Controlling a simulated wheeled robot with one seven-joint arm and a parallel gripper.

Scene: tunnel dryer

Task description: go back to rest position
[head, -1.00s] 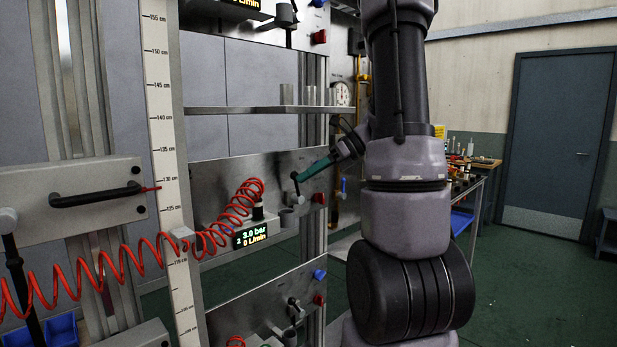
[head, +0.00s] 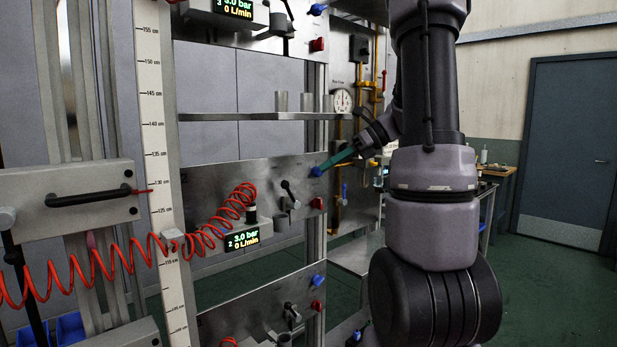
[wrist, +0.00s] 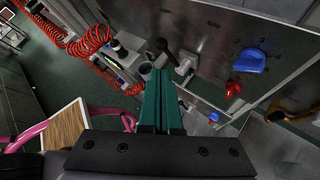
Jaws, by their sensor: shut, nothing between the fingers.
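My gripper (head: 322,168) is at the middle steel panel in the head view, with its green fingers pointing left and down. The fingers (wrist: 161,105) lie together in the wrist view, with nothing between them. In the head view the fingertips overlap the blue knob (head: 316,172); I cannot tell whether they touch it. In the wrist view the blue knob (wrist: 250,62) is apart, to the right of the fingers. A black-knobbed lever (head: 289,191) is left of the fingertips in the head view. It shows just beyond them in the wrist view (wrist: 162,46).
A red coiled hose (head: 110,262) runs left from the panel, past the height scale (head: 153,130). A display (head: 241,240) reads 3.0 bar and 0 L/min. A red knob (head: 317,203) sits below the blue one. Open floor (head: 545,285) lies to the right before a door (head: 568,150).

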